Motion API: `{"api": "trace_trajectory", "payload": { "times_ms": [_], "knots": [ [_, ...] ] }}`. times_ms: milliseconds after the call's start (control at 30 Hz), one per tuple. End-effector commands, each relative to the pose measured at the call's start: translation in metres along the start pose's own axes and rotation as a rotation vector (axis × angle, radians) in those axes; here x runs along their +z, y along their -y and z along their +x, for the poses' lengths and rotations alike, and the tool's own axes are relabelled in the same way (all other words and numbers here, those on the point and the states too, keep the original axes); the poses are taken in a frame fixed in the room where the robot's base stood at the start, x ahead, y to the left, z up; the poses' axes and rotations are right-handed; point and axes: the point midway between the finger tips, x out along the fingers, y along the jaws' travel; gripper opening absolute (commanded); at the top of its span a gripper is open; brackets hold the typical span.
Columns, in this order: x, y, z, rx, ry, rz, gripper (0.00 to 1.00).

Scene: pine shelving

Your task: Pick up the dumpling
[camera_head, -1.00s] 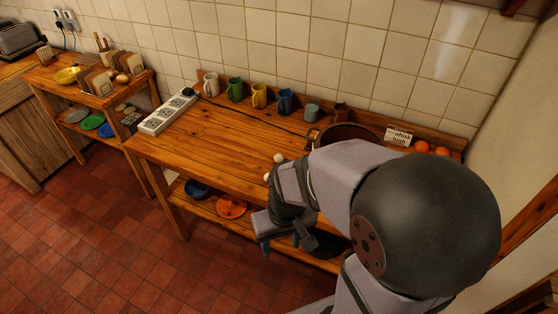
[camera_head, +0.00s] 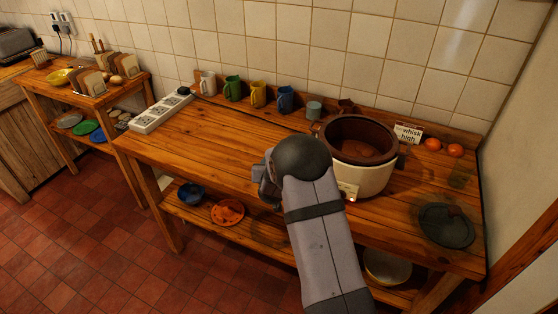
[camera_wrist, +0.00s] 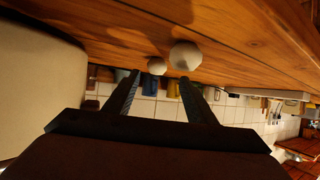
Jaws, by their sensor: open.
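Two pale, rounded pieces show in the wrist view against the wooden worktop: a larger, faceted one (camera_wrist: 186,56) and a smaller one (camera_wrist: 157,66). Either may be the dumpling; I cannot tell which. Both are hidden behind my arm in the head view. My gripper (camera_wrist: 158,80) is open, its two dark fingers apart with nothing held between them. The smaller piece appears in the gap beyond the fingertips, the larger one by the right fingertip. In the head view my gripper (camera_head: 265,187) is over the worktop's front part, mostly covered by my wrist.
A cream slow cooker (camera_head: 364,179) stands close right of my arm; its dark lid (camera_head: 447,226) lies at right. Mugs (camera_head: 257,94) line the back of the worktop (camera_head: 205,140). A power strip (camera_head: 161,111) is at left. Blue and orange dishes sit on the lower shelf.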

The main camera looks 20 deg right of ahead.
Motion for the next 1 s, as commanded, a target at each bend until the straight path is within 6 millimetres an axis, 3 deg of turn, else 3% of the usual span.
{"api": "trace_trajectory", "payload": {
  "times_ms": [733,1000],
  "knots": [
    [-0.002,-0.002,0.026,0.001,0.0,0.0,0.51],
    [-0.005,-0.007,0.051,0.002,0.001,0.0,0.51]
  ]
}}
